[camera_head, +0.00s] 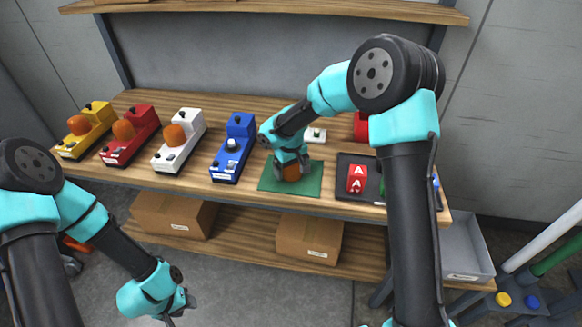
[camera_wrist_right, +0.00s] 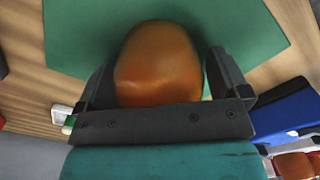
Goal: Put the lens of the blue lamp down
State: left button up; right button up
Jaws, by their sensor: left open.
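The blue lamp (camera_head: 233,147) stands on the workbench with a small pale bulb on top and no orange cover over it. Its orange lens (camera_head: 292,173) is at the green mat (camera_head: 309,187), between the fingers of my right gripper (camera_head: 290,168). In the right wrist view, the lens (camera_wrist_right: 158,65) sits between the two dark fingers, with the green mat (camera_wrist_right: 75,30) behind it. I cannot tell whether both fingers press on it, or whether it touches the mat. My left gripper (camera_head: 176,308) is open and empty, low in front of the bench.
White (camera_head: 180,140), red (camera_head: 130,134) and yellow (camera_head: 87,130) lamps with orange lenses stand left of the blue one. A dark tray (camera_head: 346,190) with a red lettered block (camera_head: 357,178) lies right of the mat. Cardboard boxes (camera_head: 308,236) sit on the lower shelf.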

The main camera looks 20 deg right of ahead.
jog(key=shift+r, duration=0.1)
notch_tip(320, 180, up, 13)
jog(key=shift+f, duration=0.15)
dwell(0.6)
dwell(0.5)
